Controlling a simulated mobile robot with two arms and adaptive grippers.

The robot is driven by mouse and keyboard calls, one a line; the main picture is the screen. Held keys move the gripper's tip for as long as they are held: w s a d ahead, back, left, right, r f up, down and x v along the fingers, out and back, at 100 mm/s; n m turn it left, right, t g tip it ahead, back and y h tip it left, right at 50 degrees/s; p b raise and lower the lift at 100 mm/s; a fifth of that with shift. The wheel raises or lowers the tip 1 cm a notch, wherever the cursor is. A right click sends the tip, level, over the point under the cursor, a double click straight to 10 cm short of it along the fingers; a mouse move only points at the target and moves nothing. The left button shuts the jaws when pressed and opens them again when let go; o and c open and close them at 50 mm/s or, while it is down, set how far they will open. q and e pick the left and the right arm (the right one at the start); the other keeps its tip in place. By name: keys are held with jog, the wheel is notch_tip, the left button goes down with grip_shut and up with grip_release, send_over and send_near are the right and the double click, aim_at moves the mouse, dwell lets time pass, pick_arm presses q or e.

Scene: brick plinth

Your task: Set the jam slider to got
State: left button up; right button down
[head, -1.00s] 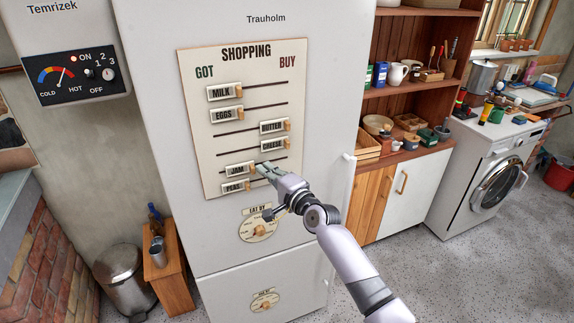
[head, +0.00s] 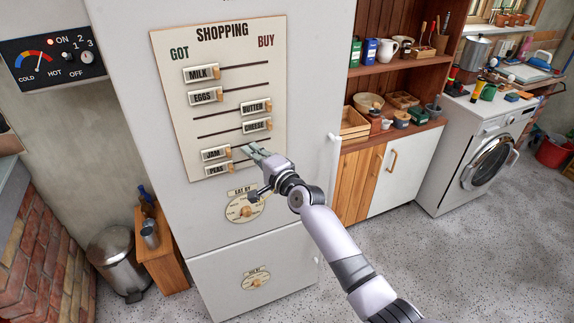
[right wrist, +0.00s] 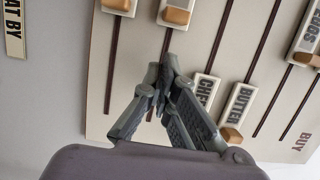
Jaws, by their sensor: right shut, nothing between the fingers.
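The shopping board (head: 163,120) on the fridge front has horizontal slots, with GOT at left and BUY at right. The jam slider (head: 212,154), a cream label with a tan knob, sits at the left, GOT end of its slot, in line with the milk and eggs sliders. My right gripper (head: 246,149) is shut and empty, its tips a little right of the jam knob over the same slot. In the right wrist view the fingertips (right wrist: 167,62) are below a tan knob (right wrist: 177,14), apart from it; its label is cut off. My left gripper is not in view.
The peas slider (head: 216,171) is just below, also left. The cheese (head: 254,127) and butter (head: 253,108) sliders sit at right, above my gripper. A round eat-by dial (head: 243,208) is below the board. The fridge handle (head: 331,165) is at right.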

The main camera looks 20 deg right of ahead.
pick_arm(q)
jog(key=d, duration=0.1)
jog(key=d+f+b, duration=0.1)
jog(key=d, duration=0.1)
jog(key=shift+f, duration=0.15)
pick_arm(e)
jog(key=d+v, duration=0.1)
jog(key=v, duration=0.9)
jog(key=shift+d, duration=0.15)
